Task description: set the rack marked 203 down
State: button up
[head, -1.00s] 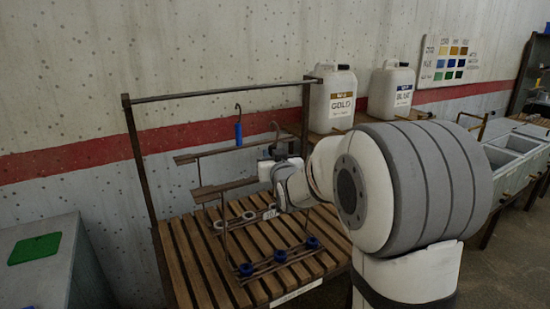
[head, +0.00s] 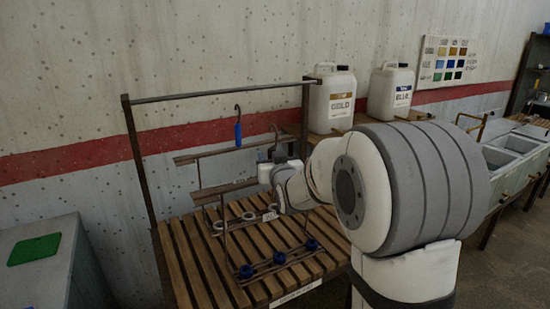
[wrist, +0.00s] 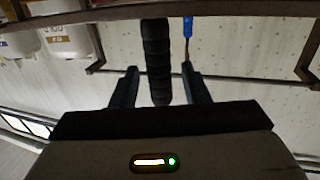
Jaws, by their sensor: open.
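A dark rack (head: 224,190) with crossbars is at the slatted bench (head: 190,262). I cannot read 203 on any rack. One upright hook has a blue grip (head: 238,132); another hook (head: 275,132) rises by my gripper (head: 268,165). In the wrist view, my gripper (wrist: 160,88) is open, its fingers on either side of a black ribbed grip (wrist: 156,55), with gaps visible. The blue-gripped hook also shows there (wrist: 187,35). My wrist partly hides the rack.
A metal rail (head: 215,91) on posts stands over the bench. Grey basins (head: 515,147) lie beyond. A grey cabinet (head: 40,280) with a green mat (head: 34,249) is at the left.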

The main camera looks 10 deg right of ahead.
jog(key=shift+s, duration=0.35)
jog(key=s+b, duration=0.2)
jog(key=s, duration=0.9)
jog(key=s+f+g, duration=0.7)
jog(key=s, duration=0.6)
jog(key=s+d+f+g+h, duration=0.1)
jog(key=s+f+g, duration=0.7)
jog(key=s, duration=0.5)
jog(key=shift+m, duration=0.3)
